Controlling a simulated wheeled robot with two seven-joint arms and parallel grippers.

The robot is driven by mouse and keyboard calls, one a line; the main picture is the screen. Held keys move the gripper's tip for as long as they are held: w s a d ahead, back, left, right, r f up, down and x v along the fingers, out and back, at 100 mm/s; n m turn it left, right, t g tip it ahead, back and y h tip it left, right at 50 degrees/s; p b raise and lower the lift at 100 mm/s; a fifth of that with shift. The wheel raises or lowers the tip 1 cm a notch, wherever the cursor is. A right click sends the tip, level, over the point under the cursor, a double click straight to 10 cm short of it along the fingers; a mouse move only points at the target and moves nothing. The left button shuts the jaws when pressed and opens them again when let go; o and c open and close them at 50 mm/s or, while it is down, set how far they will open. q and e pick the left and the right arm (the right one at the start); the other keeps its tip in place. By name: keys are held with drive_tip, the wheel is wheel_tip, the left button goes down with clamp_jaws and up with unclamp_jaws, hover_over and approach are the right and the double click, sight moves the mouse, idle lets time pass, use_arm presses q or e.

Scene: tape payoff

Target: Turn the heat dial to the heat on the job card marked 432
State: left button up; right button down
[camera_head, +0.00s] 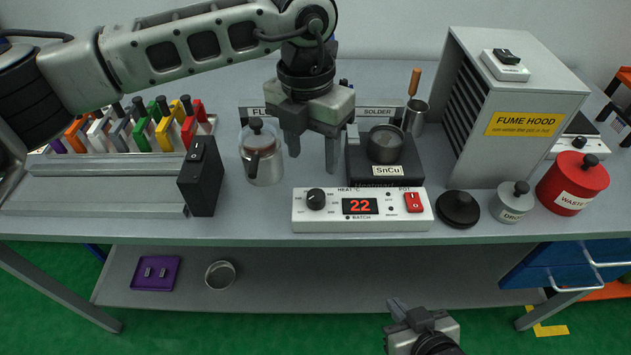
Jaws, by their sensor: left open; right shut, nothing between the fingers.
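The heat dial (316,199) is a black knob on the left of a white control box (362,223) at the front of the bench. A red display (360,206) beside it reads 22. My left gripper (312,160) is open and points down, above and behind the control box, with nothing between its fingers. It is apart from the dial. My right gripper (397,304) is shut and empty, low in front of the bench. I cannot make out a job card marked 432.
A solder pot (386,150) labelled SnCu stands behind the control box. A metal flux pot (263,160) and a black block (201,178) stand left of it. A black lid (457,208), DROSS pot (512,203), red WASTE can (572,184) and fume hood (530,90) are at right.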

sight(316, 194)
use_arm(q)
drive_tip(key=f, duration=0.3)
drive_tip(key=f+p, duration=0.1)
drive_tip(key=f, duration=0.4)
drive_tip(key=shift+s+d+f, duration=0.15)
drive_tip(key=shift+d+f, duration=0.1)
drive_tip(key=shift+f, duration=0.15)
drive_tip(key=c, duration=1)
